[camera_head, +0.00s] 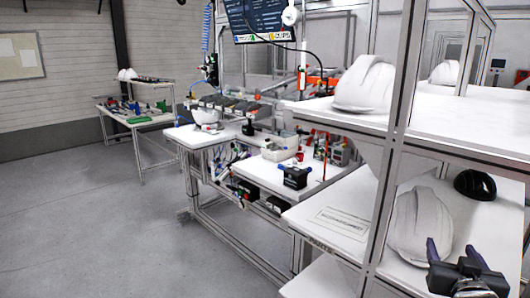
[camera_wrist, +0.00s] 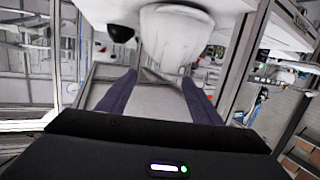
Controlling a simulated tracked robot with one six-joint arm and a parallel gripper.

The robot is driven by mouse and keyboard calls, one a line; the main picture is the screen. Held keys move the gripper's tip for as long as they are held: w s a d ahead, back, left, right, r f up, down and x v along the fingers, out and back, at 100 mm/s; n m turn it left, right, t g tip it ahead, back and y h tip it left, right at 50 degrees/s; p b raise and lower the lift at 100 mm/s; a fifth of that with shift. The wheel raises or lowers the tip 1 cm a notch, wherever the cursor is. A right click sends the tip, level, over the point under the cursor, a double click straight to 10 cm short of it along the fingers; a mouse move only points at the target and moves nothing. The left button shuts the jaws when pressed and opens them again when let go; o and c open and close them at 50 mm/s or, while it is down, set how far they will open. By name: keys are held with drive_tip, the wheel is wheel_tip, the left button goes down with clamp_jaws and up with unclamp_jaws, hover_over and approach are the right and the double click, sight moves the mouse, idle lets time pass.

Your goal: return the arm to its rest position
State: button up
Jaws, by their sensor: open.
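My gripper (camera_head: 453,252) is at the lower right in the head view, in front of the lower shelf, with its two dark blue fingers apart. In the wrist view my gripper (camera_wrist: 159,82) is open with nothing between its fingers. A white helmet shell (camera_head: 418,226) stands on the lower shelf just behind the gripper. It also shows in the wrist view, where the white shell (camera_wrist: 176,42) lies beyond the fingertips. A black dome-shaped shell (camera_head: 475,185) lies behind it on the same shelf and also shows in the wrist view (camera_wrist: 121,33).
Another white helmet (camera_head: 364,86) sits on the upper shelf (camera_head: 340,116). A metal frame post (camera_head: 388,165) stands close to the left of the gripper. A cluttered workbench (camera_head: 207,134) and a far table (camera_head: 135,118) stand further back. The floor (camera_head: 120,240) at left is clear.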

drive_tip(key=s+a+f+n+g+y, duration=0.1)
drive_tip(key=s+a, duration=0.3)
drive_tip(key=a, duration=0.6)
drive_tip(key=s+a+f+n+g+y, duration=0.2)
drive_tip(key=s+a+g+y, duration=0.2)
drive_tip(key=a, duration=0.6)
drive_tip(key=s+a+f+n+g+y, duration=0.2)
drive_tip(key=s+a, duration=0.3)
drive_tip(key=a, duration=0.6)
drive_tip(key=shift+f+g+y, duration=0.3)
drive_tip(key=shift+g+y, duration=0.2)
drive_tip(key=shift+g, duration=0.1)
